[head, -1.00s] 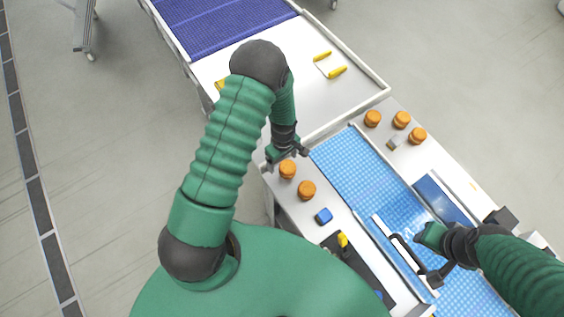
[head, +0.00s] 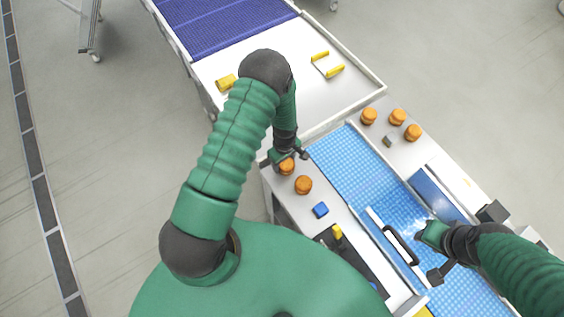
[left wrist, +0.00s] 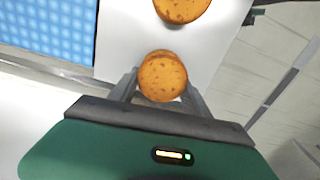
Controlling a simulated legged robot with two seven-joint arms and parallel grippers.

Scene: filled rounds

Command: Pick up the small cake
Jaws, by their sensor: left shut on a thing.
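Several small round orange-brown cakes stand on the white side strips of the blue conveyor. One small cake (head: 287,167) is at the near strip's far end, under my left gripper (head: 287,155). In the left wrist view this cake (left wrist: 162,77) sits between the two grey fingers, and the gripper is shut on it. A second cake (head: 303,185) stands just beside it and also shows at the top of the left wrist view (left wrist: 182,8). My right gripper (head: 426,255) is over the blue belt by a dark handle; its fingers are unclear.
A blue block (head: 320,210) lies on the near strip. Three more cakes (head: 397,117) and a grey block (head: 388,140) are on the far strip. The blue belt (head: 352,165) is clear at its far end. A white table (head: 285,75) with yellow items adjoins it.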

